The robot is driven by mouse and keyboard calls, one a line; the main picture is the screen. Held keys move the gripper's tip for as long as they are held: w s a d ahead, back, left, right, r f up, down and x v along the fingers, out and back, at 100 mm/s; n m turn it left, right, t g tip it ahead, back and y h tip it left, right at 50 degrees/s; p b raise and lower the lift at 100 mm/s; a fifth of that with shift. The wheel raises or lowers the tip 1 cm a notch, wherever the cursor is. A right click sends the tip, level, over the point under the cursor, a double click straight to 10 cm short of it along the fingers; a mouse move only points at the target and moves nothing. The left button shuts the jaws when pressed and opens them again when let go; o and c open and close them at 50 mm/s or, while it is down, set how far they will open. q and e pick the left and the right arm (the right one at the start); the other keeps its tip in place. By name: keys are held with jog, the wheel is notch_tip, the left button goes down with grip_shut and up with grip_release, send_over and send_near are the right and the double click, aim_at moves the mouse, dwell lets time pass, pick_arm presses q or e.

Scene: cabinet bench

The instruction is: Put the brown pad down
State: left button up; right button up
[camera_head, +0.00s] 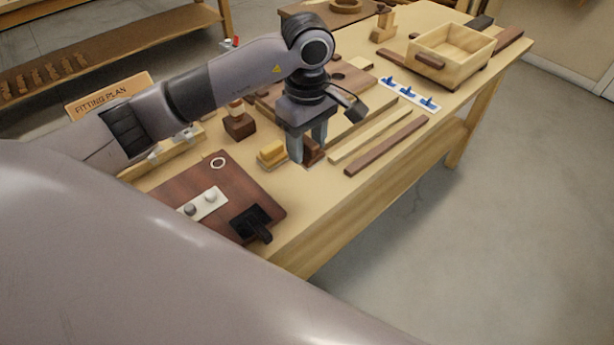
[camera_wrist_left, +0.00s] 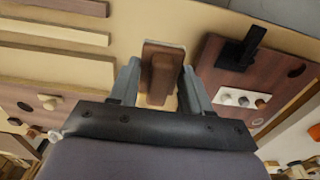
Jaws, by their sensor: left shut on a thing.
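The brown pad (camera_head: 312,153) is a dark brown block near the front edge of the wooden bench. My left gripper (camera_head: 306,152) points down with its fingers on either side of the pad and is shut on it. In the left wrist view the pad (camera_wrist_left: 161,76) stands between the two fingers (camera_wrist_left: 158,88), with a pale edge beside it. The pad is low over the bench top; I cannot tell whether it touches. My right gripper is not in view.
A yellow block (camera_head: 272,153) sits just left of the gripper. A dark brown board (camera_head: 165,180) with a black clamp-like piece (camera_head: 251,222) lies nearer. Pale (camera_head: 370,135) and dark (camera_head: 386,146) strips lie to the right. A wooden box (camera_head: 450,55) stands further back.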

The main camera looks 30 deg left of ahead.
aim_at(307, 191)
pick_arm(q)
notch_tip(307, 191, down, 10)
jog(key=shift+f, duration=0.1)
dwell(0.4)
jog(key=shift+f, duration=0.2)
jog(key=o, duration=1.3)
jog(key=shift+r, duration=0.1)
jog(key=shift+c, duration=0.2)
jog(key=shift+r+p, duration=0.25)
jog(key=shift+p, duration=0.1)
notch_tip(307, 191, up, 12)
jog(key=shift+d+f+b, duration=0.1)
jog(key=shift+b, duration=0.6)
